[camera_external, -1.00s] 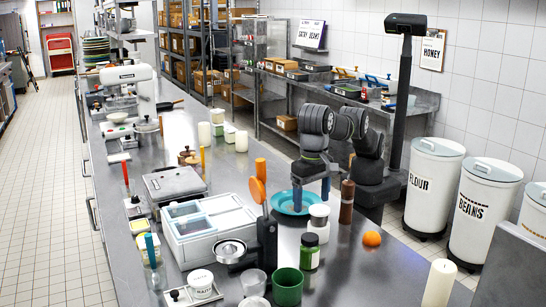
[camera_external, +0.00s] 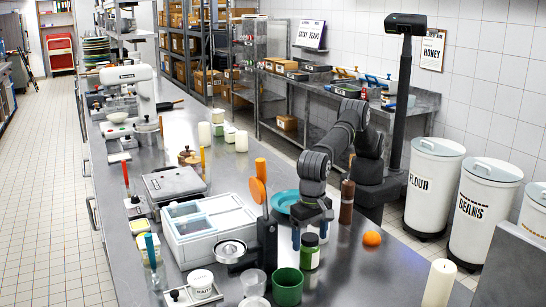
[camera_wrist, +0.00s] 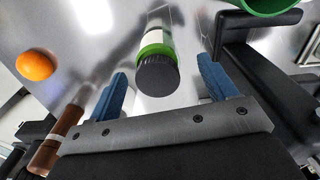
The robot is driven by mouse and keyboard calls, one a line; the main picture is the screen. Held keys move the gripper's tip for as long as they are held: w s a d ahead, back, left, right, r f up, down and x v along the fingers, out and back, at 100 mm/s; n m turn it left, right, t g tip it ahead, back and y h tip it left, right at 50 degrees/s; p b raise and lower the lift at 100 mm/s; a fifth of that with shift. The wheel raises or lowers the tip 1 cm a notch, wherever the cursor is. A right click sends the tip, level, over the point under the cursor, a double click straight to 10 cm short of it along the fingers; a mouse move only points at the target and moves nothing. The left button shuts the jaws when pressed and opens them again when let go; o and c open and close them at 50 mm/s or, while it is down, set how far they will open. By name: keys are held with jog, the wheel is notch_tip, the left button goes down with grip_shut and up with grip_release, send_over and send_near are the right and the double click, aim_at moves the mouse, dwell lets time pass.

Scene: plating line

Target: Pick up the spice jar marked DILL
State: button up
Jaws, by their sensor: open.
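A green spice jar (camera_external: 309,257) with a dark lid and a pale label stands upright on the steel counter; the label's word is too small to read. My gripper (camera_external: 311,234) is open just above it, pointing down, with blue fingers at either side of the lid in the outside view. In the wrist view, the jar (camera_wrist: 157,72) shows its black lid and green band between the two spread fingers, with a gap on both sides. Nothing is held. Whether the fingertips reach below the lid, I cannot tell.
A green cup (camera_external: 287,286) stands close in front of the jar. A dark stand with orange-handled tools (camera_external: 267,235) is to the left. A brown pepper mill (camera_external: 347,202) and an orange (camera_external: 372,238) are to the right. A blue plate (camera_external: 286,199) lies behind.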

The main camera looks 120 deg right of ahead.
aim_at(309, 249)
jog(key=f, duration=0.5)
jog(key=shift+s+d+f, duration=0.15)
jog(key=shift+d+f, duration=0.15)
jog(key=c, duration=1.2)
jog(key=shift+r, duration=0.1)
jog(key=shift+r, duration=0.1)
